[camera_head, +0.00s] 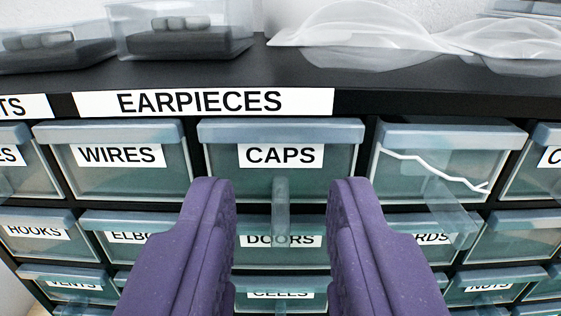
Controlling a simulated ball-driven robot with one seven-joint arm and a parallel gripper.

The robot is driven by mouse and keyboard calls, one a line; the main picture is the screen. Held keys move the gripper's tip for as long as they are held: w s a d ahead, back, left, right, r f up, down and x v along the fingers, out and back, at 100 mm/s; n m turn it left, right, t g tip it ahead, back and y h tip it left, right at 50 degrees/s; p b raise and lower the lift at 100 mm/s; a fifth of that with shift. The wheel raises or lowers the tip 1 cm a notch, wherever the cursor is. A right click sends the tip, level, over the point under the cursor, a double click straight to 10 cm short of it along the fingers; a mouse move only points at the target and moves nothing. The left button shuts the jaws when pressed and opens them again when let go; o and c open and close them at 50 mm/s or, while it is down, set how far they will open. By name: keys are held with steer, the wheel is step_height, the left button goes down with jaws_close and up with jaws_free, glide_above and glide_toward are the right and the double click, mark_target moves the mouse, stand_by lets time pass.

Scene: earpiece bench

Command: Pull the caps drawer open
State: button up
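The caps drawer (281,180) is a translucent blue-green drawer in the upper row of a black cabinet, with a white label reading CAPS. Its front looks flush with the neighbouring wires drawer. A clear vertical handle (281,208) hangs at its lower middle, reaching down over the row below. My gripper (281,190) is open, with two purple fingers, one on each side of the handle. A gap shows between each finger and the handle. The fingers cover the lower corners of the caps drawer and parts of the drawers below. I cannot tell how deep the fingertips reach.
The wires drawer (118,175) is to the left. To the right is a drawer with a jagged white line across its front (440,165). The doors drawer (281,241) lies below. Clear boxes (180,30) and clear domed pieces (365,30) sit on the black top (230,78).

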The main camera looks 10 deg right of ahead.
steer(key=shift+w+d, duration=0.15)
steer(key=shift+w, duration=0.1)
steer(key=shift+c, duration=0.2)
steer(key=shift+r, duration=0.1)
jaws_close()
stand_by(1.0)
